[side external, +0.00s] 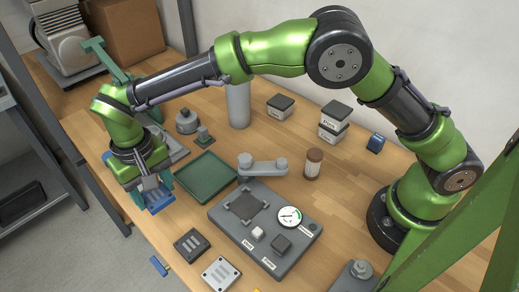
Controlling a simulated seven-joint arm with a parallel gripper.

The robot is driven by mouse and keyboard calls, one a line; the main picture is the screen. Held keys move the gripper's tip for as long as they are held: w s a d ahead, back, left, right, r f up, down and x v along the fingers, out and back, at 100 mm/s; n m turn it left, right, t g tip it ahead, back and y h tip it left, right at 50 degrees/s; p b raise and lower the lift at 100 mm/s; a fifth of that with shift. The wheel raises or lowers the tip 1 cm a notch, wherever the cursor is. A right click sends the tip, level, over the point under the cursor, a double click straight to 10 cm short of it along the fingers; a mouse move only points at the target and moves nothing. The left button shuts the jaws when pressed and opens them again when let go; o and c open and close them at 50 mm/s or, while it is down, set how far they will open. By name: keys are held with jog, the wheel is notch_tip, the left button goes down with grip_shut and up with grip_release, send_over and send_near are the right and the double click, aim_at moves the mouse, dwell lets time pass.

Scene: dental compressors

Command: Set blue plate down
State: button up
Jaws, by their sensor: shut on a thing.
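The blue plate (159,205) is at the left edge of the wooden bench, under my wrist. My gripper (152,187) points down and is shut on it. The wrist and fingers cover part of the plate. I cannot tell whether its underside touches the bench.
A green tray (195,190) lies just right of the blue plate. A grey fixture board (228,222) with a gauge (290,215) stands further right. Two small blocks (190,245) (221,273) lie in front. A brown jar (313,163) and lidded boxes (335,121) stand behind.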

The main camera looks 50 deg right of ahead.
jog(key=w+d+r, duration=0.2)
jog(key=w+d, duration=0.2)
jog(key=d, duration=0.6)
send_over(267, 140)
notch_tip(267, 140, down, 6)
jog(key=shift+s+r, duration=0.1)
jog(key=shift+f, duration=2.25)
jog(key=shift+f, duration=0.1)
jog(key=o, duration=1.1)
